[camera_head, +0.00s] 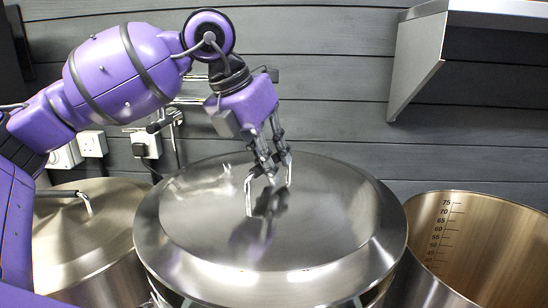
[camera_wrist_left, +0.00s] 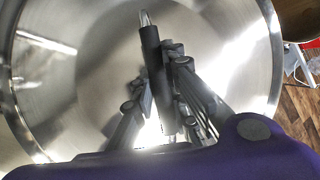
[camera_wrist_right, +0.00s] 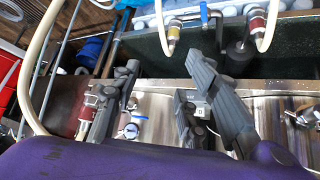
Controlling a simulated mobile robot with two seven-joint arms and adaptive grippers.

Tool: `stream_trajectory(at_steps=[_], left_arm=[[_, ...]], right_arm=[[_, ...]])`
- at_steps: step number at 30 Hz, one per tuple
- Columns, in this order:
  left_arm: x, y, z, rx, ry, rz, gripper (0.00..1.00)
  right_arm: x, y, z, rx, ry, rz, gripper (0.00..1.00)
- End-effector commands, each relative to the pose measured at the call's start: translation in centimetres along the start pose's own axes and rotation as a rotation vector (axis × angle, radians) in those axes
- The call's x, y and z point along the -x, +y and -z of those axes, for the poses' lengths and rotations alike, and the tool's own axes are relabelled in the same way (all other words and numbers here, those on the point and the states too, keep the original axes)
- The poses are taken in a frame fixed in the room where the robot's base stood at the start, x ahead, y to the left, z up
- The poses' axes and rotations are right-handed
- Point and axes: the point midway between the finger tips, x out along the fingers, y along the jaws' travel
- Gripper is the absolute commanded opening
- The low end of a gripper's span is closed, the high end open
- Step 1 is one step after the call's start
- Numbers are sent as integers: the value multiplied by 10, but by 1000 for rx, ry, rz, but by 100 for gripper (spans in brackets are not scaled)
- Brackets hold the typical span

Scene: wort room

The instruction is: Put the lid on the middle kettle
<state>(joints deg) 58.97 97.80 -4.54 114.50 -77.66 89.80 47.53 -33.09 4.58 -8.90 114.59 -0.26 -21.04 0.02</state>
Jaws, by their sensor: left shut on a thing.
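The lid (camera_head: 200,215) is a wide, shiny steel disc over the middle kettle (camera_head: 372,297), whose body shows only a little below the lid's rim. I cannot tell whether the lid rests on the kettle or hangs just above it. My left gripper (camera_head: 268,178) is shut on the lid's handle near the lid's centre. In the left wrist view the black handle (camera_wrist_left: 155,75) stands between the fingers, with the lid (camera_wrist_left: 85,90) behind it. My right gripper (camera_wrist_right: 165,85) shows only in its own wrist view, open with nothing between its fingers.
At the left stands a kettle with its own lid (camera_head: 85,240) and handle. At the right stands an open, empty-looking kettle (camera_head: 480,235) with scale marks inside. A metal shelf bracket (camera_head: 415,60) juts from the wall. Hoses and valves (camera_wrist_right: 172,35) lie around my right gripper.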

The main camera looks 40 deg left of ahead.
Motion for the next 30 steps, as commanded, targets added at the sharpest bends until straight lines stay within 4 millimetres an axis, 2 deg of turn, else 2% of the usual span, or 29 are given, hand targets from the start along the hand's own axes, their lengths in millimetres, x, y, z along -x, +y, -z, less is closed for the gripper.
stream_trajectory(at_steps=[1, 3, 12, 29, 30], left_arm=[[-11, 2, 3, 1, 3, 0, 0], [-17, 4, 5, 1, 3, 0, 0], [-38, 8, 15, 1, 0, 0, 0], [-42, 9, 17, -1, -7, 2, 0], [-42, 9, 17, -1, -7, 2, 15]], right_arm=[[-5, -1, -7, 1, -7, 1, 40], [-10, -2, -10, 2, -8, 3, 40], [-24, -5, -26, 9, -28, 6, 40], [-28, -4, -29, 13, -27, 5, 40], [-28, -4, -29, 13, -27, 5, 40]])
